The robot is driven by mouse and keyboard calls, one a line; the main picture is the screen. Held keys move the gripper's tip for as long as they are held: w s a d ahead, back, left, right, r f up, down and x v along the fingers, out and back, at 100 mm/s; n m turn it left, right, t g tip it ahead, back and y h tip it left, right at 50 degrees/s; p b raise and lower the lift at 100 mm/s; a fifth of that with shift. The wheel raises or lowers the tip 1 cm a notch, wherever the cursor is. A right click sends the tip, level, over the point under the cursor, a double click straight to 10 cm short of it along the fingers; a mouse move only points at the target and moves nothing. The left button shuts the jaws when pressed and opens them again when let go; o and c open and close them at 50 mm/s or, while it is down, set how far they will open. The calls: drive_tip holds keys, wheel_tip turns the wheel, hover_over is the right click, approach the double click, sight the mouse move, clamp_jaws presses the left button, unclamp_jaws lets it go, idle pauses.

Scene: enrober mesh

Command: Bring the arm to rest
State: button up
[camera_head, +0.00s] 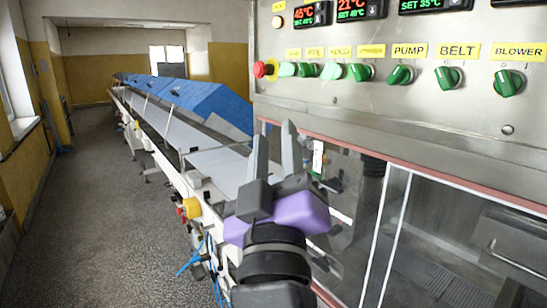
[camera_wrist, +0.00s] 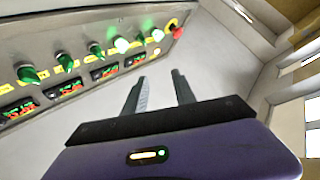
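My gripper (camera_head: 273,152) is raised in front of the machine, below the control panel, with its two grey fingers pointing up. The fingers are apart with nothing between them. The wrist view also shows my gripper (camera_wrist: 158,88) open and empty, with the fingers apart from the panel. The control panel (camera_head: 400,110) carries green knobs labelled PUMP, BELT and BLOWER, others with labels too small to read, and a red knob on a yellow base (camera_head: 265,69) at its left end.
A glazed cabinet front (camera_head: 430,235) with a red-brown top edge stands right of my gripper. A long conveyor (camera_head: 180,135) with blue covers (camera_head: 200,100) runs back to the left. A yellow-cased part (camera_head: 191,208) sits on its side. The speckled floor (camera_head: 90,200) at the left is clear.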

drive_tip(key=s+d+f+n+g+y, duration=0.1)
drive_tip(key=s+d+f+g+y, duration=0.3)
drive_tip(key=f, duration=0.7)
drive_tip(key=s+d+f+t+y, duration=0.15)
drive_tip(key=s+f, duration=0.45)
drive_tip(key=f, duration=0.6)
drive_tip(key=s+d+f+m+g+h, duration=0.1)
drive_tip(key=s+d+f, duration=0.3)
drive_tip(key=s, duration=0.5)
drive_tip(key=s+d+f+m+g+h, duration=0.2)
drive_tip(key=s+d+f+m+g, duration=0.1)
drive_tip(key=s+f, duration=0.5)
drive_tip(key=s+d+f+m+g+h, duration=0.2)
drive_tip(key=s+d+f+m, duration=0.2)
drive_tip(key=s+d, duration=0.3)
drive_tip(key=s+f+b, duration=0.1)
drive_tip(key=s, duration=0.2)
drive_tip(key=shift+d+f+g, duration=0.15)
drive_tip(key=shift+f+g, duration=0.2)
drive_tip(key=shift+f, duration=0.05)
drive_tip(key=shift+h, duration=0.25)
